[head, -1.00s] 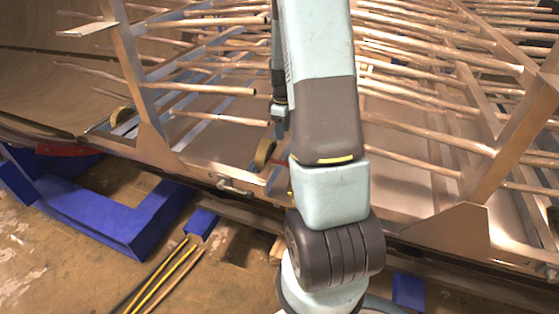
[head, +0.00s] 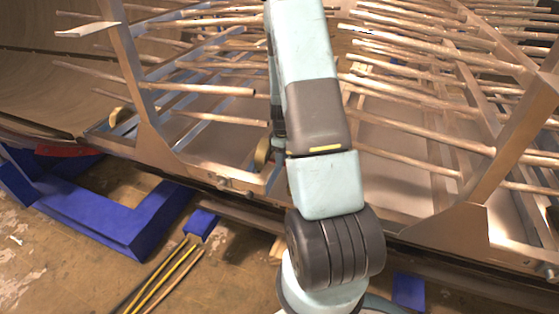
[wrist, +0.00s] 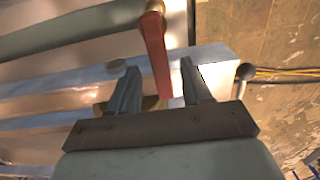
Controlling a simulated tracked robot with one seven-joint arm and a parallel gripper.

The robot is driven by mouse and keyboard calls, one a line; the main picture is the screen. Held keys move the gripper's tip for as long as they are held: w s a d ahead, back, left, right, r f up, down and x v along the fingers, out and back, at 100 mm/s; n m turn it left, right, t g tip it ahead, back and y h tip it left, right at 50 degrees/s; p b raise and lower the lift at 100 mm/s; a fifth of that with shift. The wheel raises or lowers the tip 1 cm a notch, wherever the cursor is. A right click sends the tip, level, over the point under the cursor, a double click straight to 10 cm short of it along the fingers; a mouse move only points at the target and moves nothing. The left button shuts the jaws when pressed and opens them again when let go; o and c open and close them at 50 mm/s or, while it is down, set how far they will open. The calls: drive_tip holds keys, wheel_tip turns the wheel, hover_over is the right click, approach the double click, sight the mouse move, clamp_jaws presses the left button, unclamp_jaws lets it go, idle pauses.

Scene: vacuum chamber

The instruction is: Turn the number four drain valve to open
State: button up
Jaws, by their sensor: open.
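A red valve lever (wrist: 158,58) with a brass-coloured pivot at its upper end shows in the wrist view. My gripper (wrist: 159,66) is open, with one finger on each side of the lever. The lever passes between the fingers; I cannot tell whether either finger touches it. No valve number is legible. In the head view my arm covers the red lever and most of my gripper.
A pale metal frame rail (head: 190,172) with small fittings runs along the front. Copper-coloured pipes (head: 420,95) fill the space behind it. A brass-coloured roller (head: 262,153) is beside my arm. Blue supports (head: 120,225) and yellow cables (head: 165,278) are on the floor.

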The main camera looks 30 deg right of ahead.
drive_tip(key=shift+f, duration=0.7)
clamp_jaws()
